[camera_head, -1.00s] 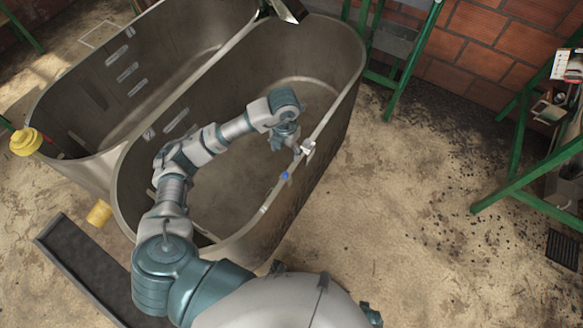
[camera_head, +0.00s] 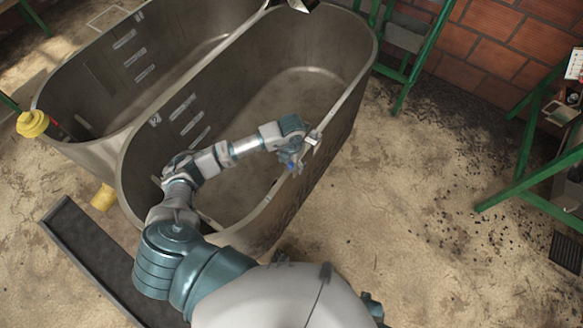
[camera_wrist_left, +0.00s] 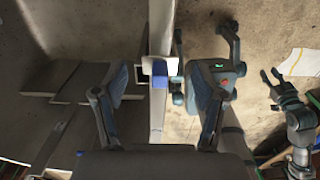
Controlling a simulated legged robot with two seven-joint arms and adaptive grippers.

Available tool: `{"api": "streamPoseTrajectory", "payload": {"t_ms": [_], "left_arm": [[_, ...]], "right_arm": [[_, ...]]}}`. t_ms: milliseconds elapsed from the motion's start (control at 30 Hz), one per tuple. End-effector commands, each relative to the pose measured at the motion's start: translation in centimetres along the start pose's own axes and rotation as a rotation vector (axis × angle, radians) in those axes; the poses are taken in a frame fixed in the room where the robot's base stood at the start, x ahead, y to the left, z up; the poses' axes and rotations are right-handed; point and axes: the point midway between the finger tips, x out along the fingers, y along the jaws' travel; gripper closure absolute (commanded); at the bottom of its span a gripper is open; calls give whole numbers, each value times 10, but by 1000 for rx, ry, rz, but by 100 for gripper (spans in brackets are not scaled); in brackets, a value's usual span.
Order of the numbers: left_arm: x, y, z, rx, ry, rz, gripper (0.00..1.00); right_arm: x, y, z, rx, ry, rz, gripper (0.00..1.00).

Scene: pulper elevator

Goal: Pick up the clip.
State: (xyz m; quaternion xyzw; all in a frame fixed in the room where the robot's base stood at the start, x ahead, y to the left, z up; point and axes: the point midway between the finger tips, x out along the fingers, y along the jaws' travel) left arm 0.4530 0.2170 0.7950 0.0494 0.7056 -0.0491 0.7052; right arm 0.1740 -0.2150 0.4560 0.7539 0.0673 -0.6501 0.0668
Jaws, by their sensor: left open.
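A small blue piece (camera_head: 290,166), which appears to be the clip, is at the right-hand rim of the near tub (camera_head: 340,110). In the left wrist view the blue piece (camera_wrist_left: 160,69) sits by a pale bracket on the rim, between my two fingers in the picture. My left gripper (camera_head: 292,158) is open over the rim, close to the blue piece. I cannot tell whether it touches it. In the left wrist view a grey-teal forked part (camera_wrist_left: 275,85) at the right may be my right gripper; its jaw state is unclear.
A pale bracket (camera_head: 313,138) is on the rim just beyond my gripper. A second tub (camera_head: 110,60) stands at the left. Green metal frames (camera_head: 530,150) stand by the brick wall.

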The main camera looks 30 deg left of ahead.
Motion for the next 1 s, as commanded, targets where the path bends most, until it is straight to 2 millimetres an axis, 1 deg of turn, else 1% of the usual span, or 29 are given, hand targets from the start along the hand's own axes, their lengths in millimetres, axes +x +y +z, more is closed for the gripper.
{"api": "streamPoseTrajectory", "payload": {"t_ms": [33, 100, 167, 233, 400, 467, 500, 567, 600, 633, 667, 900, 1000], "left_arm": [[10, -1, -3, -1, 4, -1, 29], [22, -1, -2, -2, 3, -1, 29], [28, -1, -2, -1, 2, 0, 29], [32, -1, -2, -1, 0, -1, 29], [31, 0, -2, 0, -1, 0, 29], [31, 0, -2, 0, 0, 0, 44], [31, 0, -2, -1, 0, 0, 54], [31, 0, -2, -1, 0, 0, 69], [31, 0, -2, -1, 0, 0, 79], [31, 0, -2, -1, 0, 0, 87], [31, 0, -2, -1, 0, 0, 88], [30, 0, -2, -1, 0, 0, 88], [24, 0, -1, 0, -2, 1, 88]], "right_arm": [[0, 0, 0, 0, -1, 0, 63], [2, 0, 1, 0, -4, 0, 63], [1, 0, 0, 0, -5, 0, 63], [-1, 0, -3, 0, 0, 0, 63], [-5, 0, -9, 0, 13, -1, 63], [-5, 0, -8, 0, 13, -1, 63], [-4, 0, -8, 0, 12, -1, 63], [-4, 0, -7, 0, 10, -1, 63], [-4, -1, -7, -1, 8, -1, 63], [-4, -1, -6, -1, 8, -1, 63], [-4, -1, -6, -1, 7, -1, 63], [-3, -1, -4, -1, 4, -1, 63], [-4, -1, -4, -1, 5, -1, 63]]}}
